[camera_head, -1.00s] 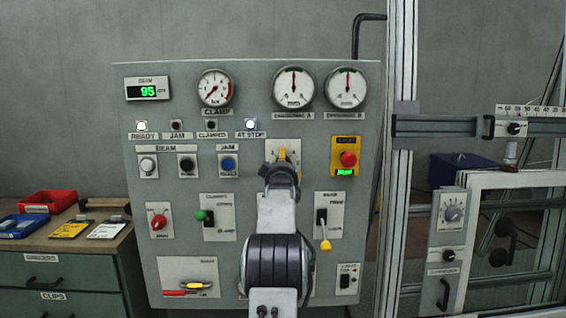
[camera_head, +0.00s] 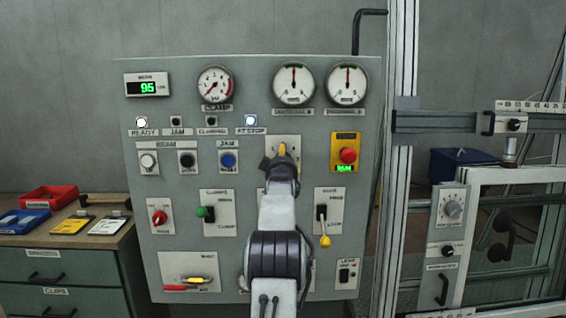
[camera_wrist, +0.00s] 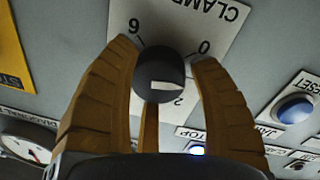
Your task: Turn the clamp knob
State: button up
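The clamp knob (camera_wrist: 160,77) is a round black knob with a white pointer mark, on a pale plate (camera_wrist: 228,25) lettered CLAMP with numbers around it. In the wrist view the plate's lettering appears upside down. My gripper (camera_wrist: 165,55) has its orange-brown fingers spread on either side of the knob, with another finger under it. A narrow gap seems to show at the right finger; contact at the left is unclear. In the head view my gripper (camera_head: 283,153) is at the plate (camera_head: 283,140) and hides the knob.
The clamp gauge (camera_head: 215,85) has its needle at the lower left. A red stop button (camera_head: 348,155) and blue button (camera_head: 228,160) flank my gripper.

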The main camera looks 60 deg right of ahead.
jog(key=c, duration=0.8)
jog(key=shift+r+m, duration=0.2)
jog(key=shift+m, duration=1.9)
jog(key=o, duration=0.9)
jog(key=shift+w, duration=0.1)
jog(key=shift+o, duration=1.4)
jog(key=shift+f, duration=0.15)
jog(key=shift+a, duration=0.1)
jog(key=v, duration=1.2)
